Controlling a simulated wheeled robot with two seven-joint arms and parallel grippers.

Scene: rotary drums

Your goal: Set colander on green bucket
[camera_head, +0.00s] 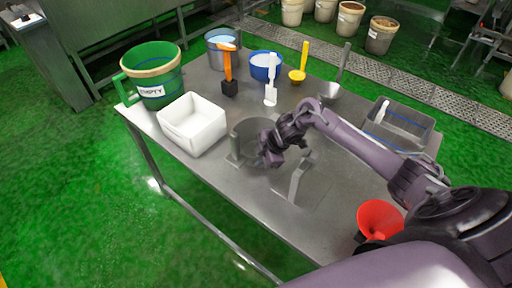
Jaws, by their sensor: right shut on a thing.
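The green bucket (152,86) stands upright at the table's left back corner, with a tan rim and a label reading "EMPTY". A round grey metal vessel that looks like the colander (250,130) is near the middle of the table, with an upright tab on its left side. My right gripper (272,155) is at the vessel's right side and shut on it; my gripper and wrist hide that side. I cannot tell whether the vessel touches the table. My left gripper is not in view.
A white bin (193,124) stands between vessel and bucket. A grey scoop (298,180) lies in front, a grey tray (400,126) and red funnel (380,218) at right.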

